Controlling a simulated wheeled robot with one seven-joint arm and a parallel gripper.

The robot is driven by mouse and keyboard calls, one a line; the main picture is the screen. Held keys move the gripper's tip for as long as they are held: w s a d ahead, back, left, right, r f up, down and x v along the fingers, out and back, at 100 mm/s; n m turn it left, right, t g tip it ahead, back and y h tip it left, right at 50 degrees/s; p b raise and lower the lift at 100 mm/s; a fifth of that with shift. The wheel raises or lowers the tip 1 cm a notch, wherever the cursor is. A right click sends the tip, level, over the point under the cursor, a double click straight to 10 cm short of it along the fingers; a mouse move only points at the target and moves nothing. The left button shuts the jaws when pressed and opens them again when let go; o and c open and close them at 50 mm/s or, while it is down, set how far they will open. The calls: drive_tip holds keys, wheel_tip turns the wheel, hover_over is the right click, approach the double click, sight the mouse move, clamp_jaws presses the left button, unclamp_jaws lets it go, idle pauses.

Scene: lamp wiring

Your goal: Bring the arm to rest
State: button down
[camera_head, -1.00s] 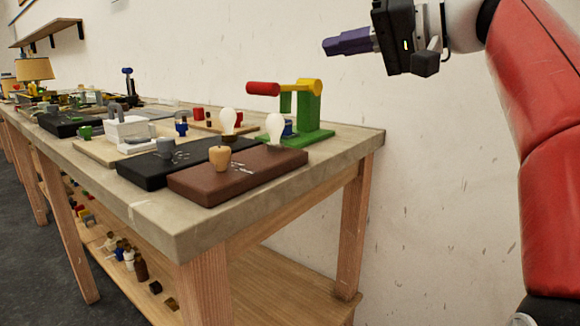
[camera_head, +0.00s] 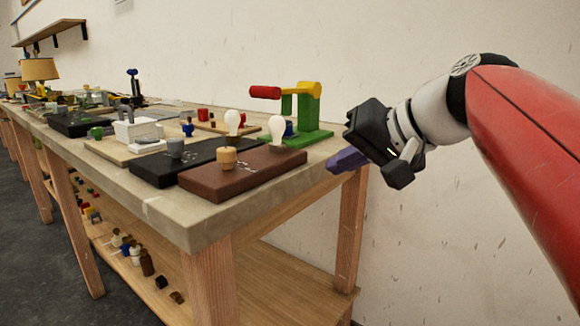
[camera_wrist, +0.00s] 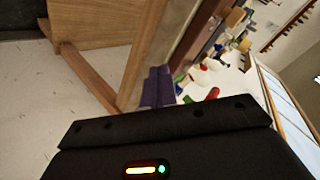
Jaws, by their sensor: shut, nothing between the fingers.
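My gripper (camera_head: 346,161) has purple fingers, which are shut with nothing between them. In the head view it is just off the right end of the workbench (camera_head: 205,222), at about the height of the top. My red arm reaches in from the right edge of the picture. In the wrist view the purple fingers (camera_wrist: 158,88) show side by side, with the bench legs and top tilted behind them.
A green stand with a red-handled yellow lever (camera_head: 300,110) is the nearest tall object. A lower shelf (camera_head: 270,285) is below. The wall side at right is clear.

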drive_tip(key=s+d+f+h, duration=0.2)
drive_tip(key=s+f, duration=0.3)
drive_tip(key=f, duration=0.3)
drive_tip(key=s+d+f+g+h+p, duration=0.1)
drive_tip(key=s+d+f+h, duration=0.2)
drive_tip(key=f, duration=0.6)
drive_tip(key=s+d+f+g+h+p, duration=0.1)
drive_tip(key=s+d+f+h, duration=0.1)
drive_tip(key=s+f, duration=0.6)
drive_tip(key=shift+d+f+n+h, duration=0.15)
drive_tip(key=shift+n+h, duration=0.15)
